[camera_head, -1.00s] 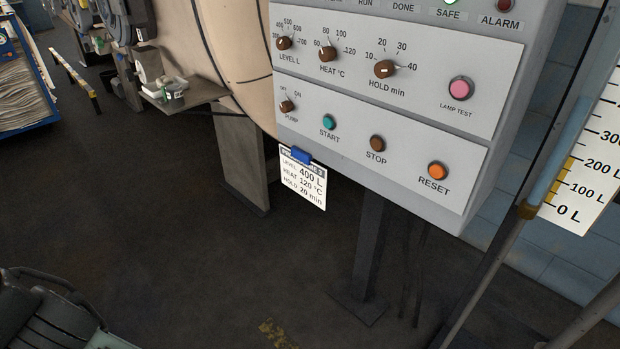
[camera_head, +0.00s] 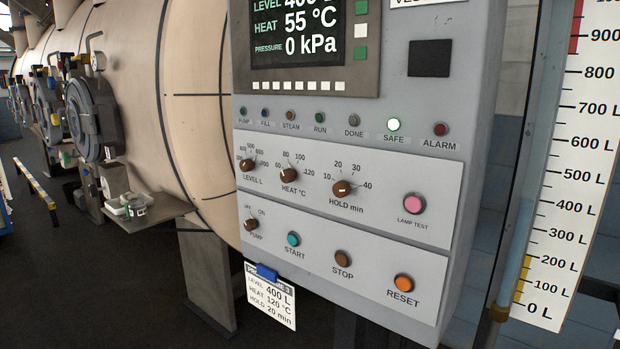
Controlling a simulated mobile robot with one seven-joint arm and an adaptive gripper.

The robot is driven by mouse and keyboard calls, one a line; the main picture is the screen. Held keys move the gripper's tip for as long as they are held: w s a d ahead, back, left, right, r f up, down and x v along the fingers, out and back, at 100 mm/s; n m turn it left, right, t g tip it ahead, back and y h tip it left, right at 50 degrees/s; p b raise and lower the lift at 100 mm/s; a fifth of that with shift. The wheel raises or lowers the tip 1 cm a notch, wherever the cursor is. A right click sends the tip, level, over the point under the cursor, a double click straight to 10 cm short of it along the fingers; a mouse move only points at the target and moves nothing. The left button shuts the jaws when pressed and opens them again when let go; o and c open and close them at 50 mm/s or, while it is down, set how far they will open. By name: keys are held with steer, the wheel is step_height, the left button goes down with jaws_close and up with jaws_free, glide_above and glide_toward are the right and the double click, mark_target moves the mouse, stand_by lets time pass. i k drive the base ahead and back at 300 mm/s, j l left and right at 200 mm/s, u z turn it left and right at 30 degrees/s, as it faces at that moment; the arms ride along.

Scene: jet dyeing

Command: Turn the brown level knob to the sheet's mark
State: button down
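The brown level knob (camera_head: 247,165) is at the left end of the knob row on the grey control panel, above the label LEVEL L. Its small scale runs from about 300 to 700; its white pointer is too small to read surely. The sheet (camera_head: 270,297) hangs under a blue clip (camera_head: 267,272) at the panel's lower left edge and reads LEVEL 400 L, HEAT 120 °C, HOLD 20 min. My gripper is not in view, and nothing touches the knob.
Beside it are the heat knob (camera_head: 289,175), hold knob (camera_head: 342,188) and pump knob (camera_head: 251,224). Start (camera_head: 293,239), stop (camera_head: 343,259) and reset (camera_head: 403,283) buttons sit below. The safe lamp (camera_head: 393,125) is lit. A pipe and level scale (camera_head: 575,190) stand at right.

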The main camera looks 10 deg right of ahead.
mark_target(247, 165)
steer(key=i+j+u, duration=0.25)
steer(key=i+j, duration=0.55)
steer(key=j, duration=0.1)
